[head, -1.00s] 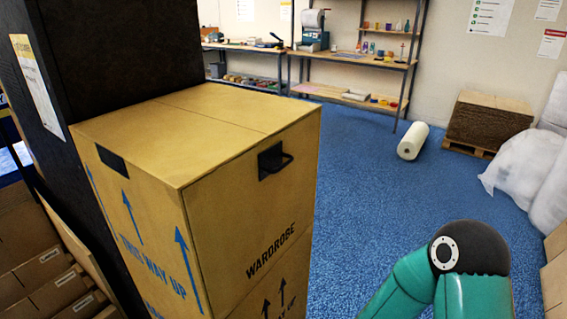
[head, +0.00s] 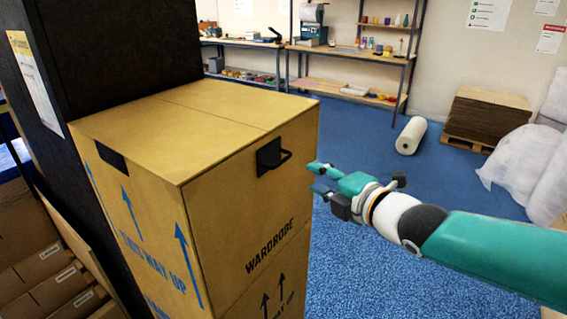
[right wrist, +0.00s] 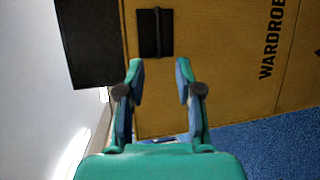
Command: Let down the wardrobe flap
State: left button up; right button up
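The tall cardboard wardrobe carton (head: 225,205) stands at the left in the head view, with its top closed. A black handle (head: 271,157) with a bar sits high on its right-hand face, above the word WARDROBE. My right gripper (head: 314,178) is open and empty, just right of the handle and apart from it, fingers pointing at the carton. In the right wrist view the handle (right wrist: 155,33) lies ahead of and between the two open fingertips (right wrist: 160,68). My left gripper is not in view.
A dark tall panel (head: 120,45) stands behind the carton. Flat cartons (head: 40,260) lean at the lower left. A white roll (head: 411,136), a carton stack (head: 485,115) and shelves (head: 355,52) stand farther back.

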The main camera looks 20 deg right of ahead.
aim_at(283, 161)
jog(key=p+x, duration=0.2)
jog(key=x, duration=1.1)
jog(key=shift+w+a+p, duration=0.15)
jog(key=shift+w+p, duration=0.15)
jog(key=shift+f, duration=0.1)
grip_shut()
